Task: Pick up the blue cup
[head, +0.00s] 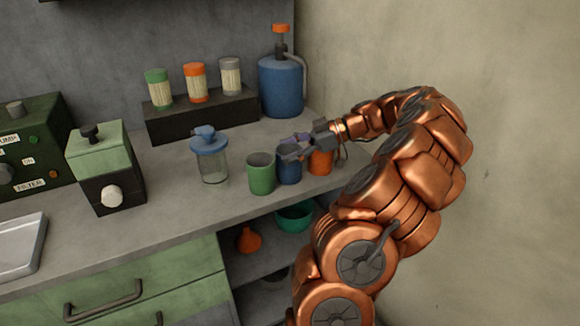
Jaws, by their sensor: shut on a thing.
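The blue cup (289,170) stands upright on the grey counter, between a green cup (261,174) on its left and an orange cup (320,163) on its right. My gripper (291,149) comes in from the right, its fingers at the blue cup's rim. It is shut on the blue cup. The fingers hide part of the cup's top, and I cannot tell whether its base is clear of the counter.
A glass jar with a blue lid (211,158) stands left of the cups. Behind are a dark shelf block (203,117) with several jars and a blue jug (282,87). The counter's front edge (170,242) is close to the cups. A wall rises at right.

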